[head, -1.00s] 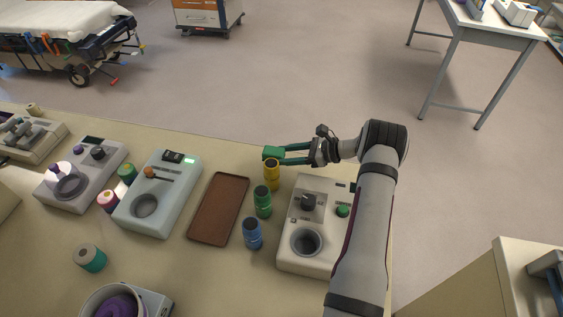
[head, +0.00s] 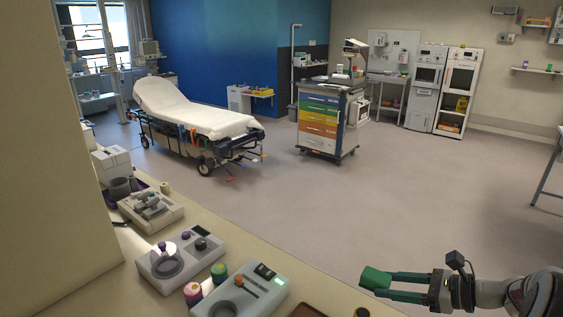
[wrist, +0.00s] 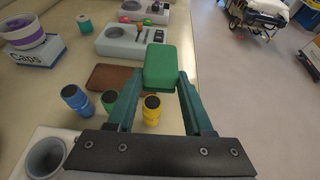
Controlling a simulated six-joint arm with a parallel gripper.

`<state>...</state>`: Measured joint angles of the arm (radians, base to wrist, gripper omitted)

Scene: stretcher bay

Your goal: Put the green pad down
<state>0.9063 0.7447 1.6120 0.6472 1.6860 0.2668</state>
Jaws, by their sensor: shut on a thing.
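The green pad (head: 374,278) is a small green block held at the tips of my gripper (head: 386,286), at the lower right of the head view. In the wrist view the green pad (wrist: 160,66) sits between the two dark green fingers, and my gripper (wrist: 158,84) is shut on it. The pad is held up above the level of the bench, near the bench's far edge. Its underside is hidden.
A brown tray (wrist: 108,78) lies on the bench beyond blue, green and yellow bottles (wrist: 151,108). Grey devices (head: 180,254) line the bench (head: 225,225). A stretcher (head: 195,120) and a drawer cart (head: 325,125) stand across open floor.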

